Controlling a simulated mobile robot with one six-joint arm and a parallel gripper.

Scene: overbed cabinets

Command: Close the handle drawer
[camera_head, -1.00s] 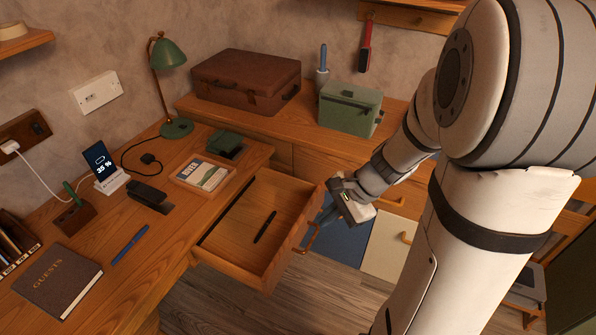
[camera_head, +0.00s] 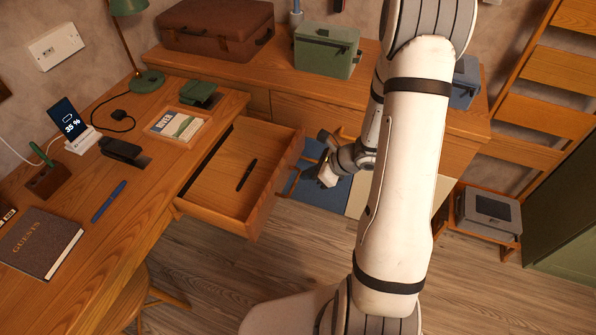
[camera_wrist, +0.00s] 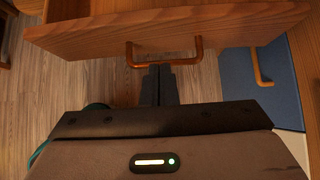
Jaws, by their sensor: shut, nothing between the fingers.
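The handle drawer (camera_head: 225,185) is a wooden drawer pulled out from the desk, with a dark pen (camera_head: 246,174) lying in it. Its front panel (camera_wrist: 170,34) spans the top of the wrist view. Its bent wooden handle (camera_wrist: 164,60) hangs on the outer face. My gripper (camera_wrist: 160,70) is shut and empty, its fingertips between the two ends of the handle, close to the bar; I cannot tell whether they touch. In the head view my gripper (camera_head: 304,174) is just outside the drawer front, at its right.
A blue cabinet front (camera_wrist: 272,92) with another handle (camera_wrist: 260,70) is close on the right. The desk (camera_head: 150,205) holds a guest book (camera_head: 40,240) and a blue pen (camera_head: 108,202). A printer (camera_head: 488,212) stands on a low shelf. Floor in front is open.

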